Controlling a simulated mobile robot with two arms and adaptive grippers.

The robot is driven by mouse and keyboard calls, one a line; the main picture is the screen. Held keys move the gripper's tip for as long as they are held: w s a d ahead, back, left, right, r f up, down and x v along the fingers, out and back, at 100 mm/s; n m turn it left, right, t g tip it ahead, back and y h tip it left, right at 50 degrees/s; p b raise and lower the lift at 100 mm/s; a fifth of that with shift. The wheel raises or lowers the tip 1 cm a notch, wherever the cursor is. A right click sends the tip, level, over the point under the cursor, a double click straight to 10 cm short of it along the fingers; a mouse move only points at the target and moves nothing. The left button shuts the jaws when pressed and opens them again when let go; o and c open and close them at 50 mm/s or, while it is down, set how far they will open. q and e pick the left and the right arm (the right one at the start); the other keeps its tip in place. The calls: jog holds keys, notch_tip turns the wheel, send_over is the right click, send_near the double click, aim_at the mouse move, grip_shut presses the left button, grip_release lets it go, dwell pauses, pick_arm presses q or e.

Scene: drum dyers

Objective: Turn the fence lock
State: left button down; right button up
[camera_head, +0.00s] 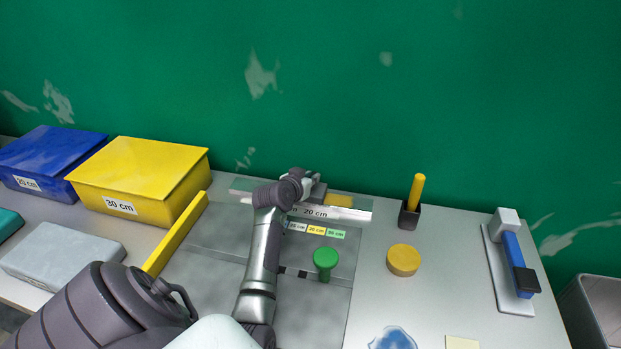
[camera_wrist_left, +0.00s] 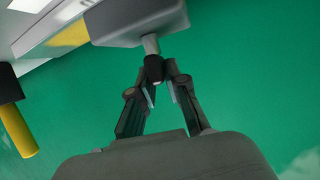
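The fence (camera_head: 345,214) is a pale bar with a "20 cm" label at the back of the grey glassy board (camera_head: 215,240). A grey block (camera_head: 318,192) stands at it, beside a yellow piece (camera_head: 339,200). In the left wrist view the grey block (camera_wrist_left: 140,20) carries a short stem with a dark knob, the fence lock (camera_wrist_left: 153,70). My left gripper (camera_head: 308,180) is at the block. Its fingers (camera_wrist_left: 158,80) are drawn together around the knob and seem to touch both sides. My wrist hides part of the fence. My right gripper is not in view.
A yellow "30 cm" box (camera_head: 140,180) and blue box (camera_head: 45,160) stand left. A green knob (camera_head: 325,260), yellow disc (camera_head: 403,260), yellow stick in a dark holder (camera_head: 410,213) and blue-handled tool (camera_head: 515,265) stand right. A green wall (camera_head: 400,100) rises close behind.

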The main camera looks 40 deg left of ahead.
pick_arm(q)
jog(key=shift+r+p, duration=0.15)
jog(key=shift+p, duration=0.25)
jog(key=shift+d+r+n+g+y+p, duration=0.15)
jog(key=shift+n+g+y+p, duration=0.25)
jog(key=shift+n+y+p, duration=0.5)
jog(key=shift+f+n+y+p, duration=0.2)
jog(key=shift+n+y+p, duration=0.1)
jog(key=shift+p, duration=0.4)
jog(key=c, duration=1.2)
grip_release()
jog(key=shift+o, duration=0.2)
jog(key=v, duration=1.1)
jog(key=shift+s+d+r, duration=0.25)
